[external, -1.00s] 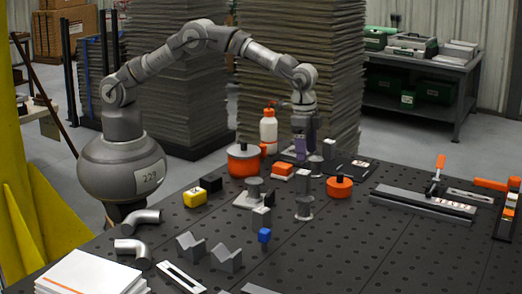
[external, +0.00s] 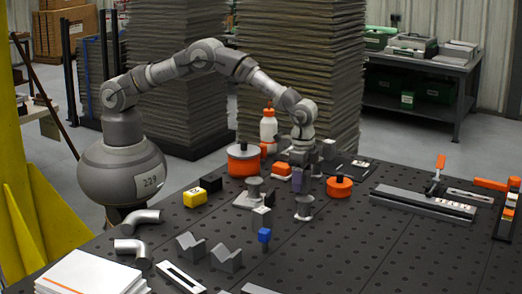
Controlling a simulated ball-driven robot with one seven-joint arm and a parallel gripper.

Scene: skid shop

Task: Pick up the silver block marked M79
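My gripper (external: 304,187) points down in the external view, with its purple-grey fingers at the top of a round grey stand (external: 303,208). The small silver block that stood on this stand is now hidden by the fingers. I cannot tell whether they are open around it or shut on it. The lettering M79 is not readable on any block.
A blue-topped post (external: 264,236) and V-blocks (external: 226,257) stand in front. Orange round pieces (external: 340,187) and (external: 243,161), plus a white bottle (external: 268,130), stand near the arm. The black perforated table (external: 365,255) is clear at front right.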

